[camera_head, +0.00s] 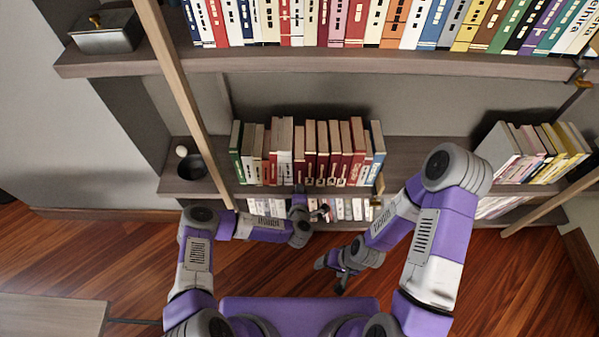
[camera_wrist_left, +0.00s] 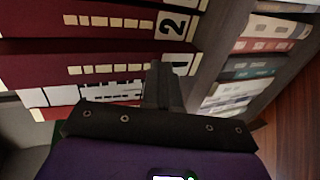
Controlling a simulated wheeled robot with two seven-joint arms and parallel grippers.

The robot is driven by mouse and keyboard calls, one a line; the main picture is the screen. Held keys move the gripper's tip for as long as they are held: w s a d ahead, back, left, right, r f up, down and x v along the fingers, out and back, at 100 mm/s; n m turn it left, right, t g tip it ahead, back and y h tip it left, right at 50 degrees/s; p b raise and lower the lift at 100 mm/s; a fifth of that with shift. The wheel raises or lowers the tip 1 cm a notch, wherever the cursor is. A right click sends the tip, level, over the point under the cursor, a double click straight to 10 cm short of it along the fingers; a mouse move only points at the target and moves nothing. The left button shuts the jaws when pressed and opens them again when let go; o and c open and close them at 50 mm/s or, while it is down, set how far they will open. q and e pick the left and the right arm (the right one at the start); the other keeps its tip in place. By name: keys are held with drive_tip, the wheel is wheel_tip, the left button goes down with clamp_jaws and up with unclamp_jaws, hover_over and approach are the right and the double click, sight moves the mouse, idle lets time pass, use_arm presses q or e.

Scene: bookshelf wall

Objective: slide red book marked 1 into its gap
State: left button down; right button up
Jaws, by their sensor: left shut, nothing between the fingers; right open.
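The dark red book (camera_wrist_left: 100,70) whose label is partly covered by my fingers lies beside the dark red book marked 2 (camera_wrist_left: 110,22) in the left wrist view. Its numeral is hidden, so I cannot read it. Their label ends look about level. In the head view the dark red books (camera_head: 322,150) stand upright in the row on the middle shelf. My left gripper (camera_head: 300,190) is shut and empty at the row's front edge; its fingers (camera_wrist_left: 160,75) are over the covered label, contact unclear. My right gripper (camera_head: 340,283) is open and empty, lower, in front of the shelves.
A white-spined book (camera_wrist_left: 85,95) borders the covered one. The middle shelf (camera_head: 420,150) has bare room right of the row. A dark bowl (camera_head: 192,167) sits at its left. More books stand on the upper shelf (camera_head: 330,62) and below. A slanted wooden post (camera_head: 183,95) stands at the left.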

use_arm(q)
drive_tip(key=shift+w, duration=1.25)
drive_tip(key=shift+s, duration=0.1)
drive_tip(key=shift+s+p, duration=0.95)
drive_tip(key=shift+s, duration=1)
drive_tip(key=s+a+r+m+g+h+p, duration=0.1)
drive_tip(key=s+a+r+m+g+p, duration=0.1)
drive_tip(key=s, duration=0.6)
drive_tip(key=s+a+r+m+g+h+p, duration=0.1)
drive_tip(key=s+a+r+m+g, duration=0.3)
drive_tip(key=s+m, duration=0.4)
drive_tip(key=s+a+r+m+g+h+p, duration=0.2)
drive_tip(key=s+a+r+m+g+p, duration=0.1)
drive_tip(key=s+g, duration=0.4)
drive_tip(key=s+r+m+p, duration=0.1)
drive_tip(key=s+m, duration=0.1)
drive_tip(key=s, duration=0.1)
drive_tip(key=shift+s+a+r, duration=0.25)
drive_tip(key=shift+a+r, duration=0.1)
drive_tip(key=shift+a, duration=0.05)
